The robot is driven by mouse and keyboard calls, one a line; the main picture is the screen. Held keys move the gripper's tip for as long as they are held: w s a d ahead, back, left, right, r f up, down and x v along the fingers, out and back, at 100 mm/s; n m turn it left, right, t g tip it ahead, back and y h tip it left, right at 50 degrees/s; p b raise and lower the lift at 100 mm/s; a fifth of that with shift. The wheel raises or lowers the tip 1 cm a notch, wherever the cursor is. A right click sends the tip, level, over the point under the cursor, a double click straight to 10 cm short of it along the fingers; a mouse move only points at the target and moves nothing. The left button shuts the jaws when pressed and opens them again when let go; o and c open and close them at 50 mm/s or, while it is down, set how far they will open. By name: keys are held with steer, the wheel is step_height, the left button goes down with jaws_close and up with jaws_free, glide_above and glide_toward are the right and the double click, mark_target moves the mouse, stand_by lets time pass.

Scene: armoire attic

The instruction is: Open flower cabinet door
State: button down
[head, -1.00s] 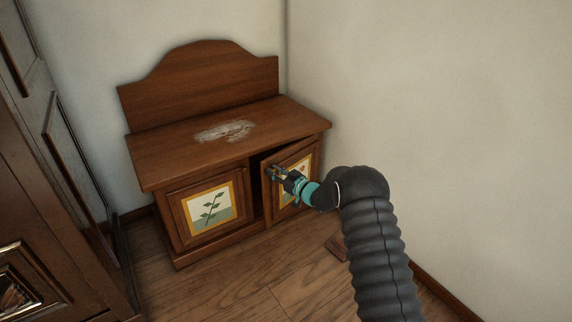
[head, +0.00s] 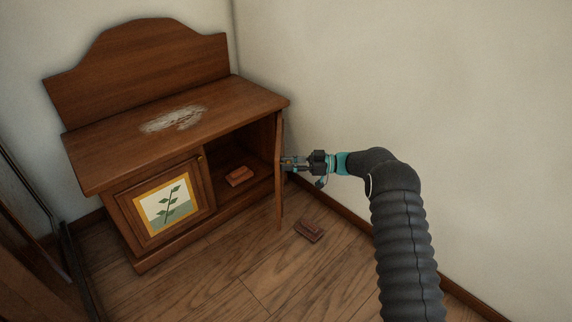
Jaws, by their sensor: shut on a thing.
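The brown wooden cabinet (head: 105,178) stands against the wall corner. Its right door (head: 279,190) stands swung wide open, seen nearly edge-on, so its framed picture is hidden. The left door (head: 206,188) is closed and bears a picture of a green leafy stem (head: 170,205) and a small brass knob (head: 200,157). My gripper (head: 288,163) is at the outer side of the right door, shut on it at about mid-height. Whether it holds a knob or the door's edge cannot be made out.
A small reddish-brown block (head: 240,176) lies inside the open right compartment. A similar block (head: 309,230) lies on the floor, just right of the open door. The wall (head: 430,90) is close on the right. Wooden floor (head: 225,280) in front is clear.

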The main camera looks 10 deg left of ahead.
steer(key=shift+w+d, duration=0.15)
steer(key=shift+d, duration=0.1)
steer(key=c, duration=1)
jaws_free()
steer(key=shift+o, duration=0.2)
step_height(320, 180, up, 10)
steer(key=shift+r, duration=0.1)
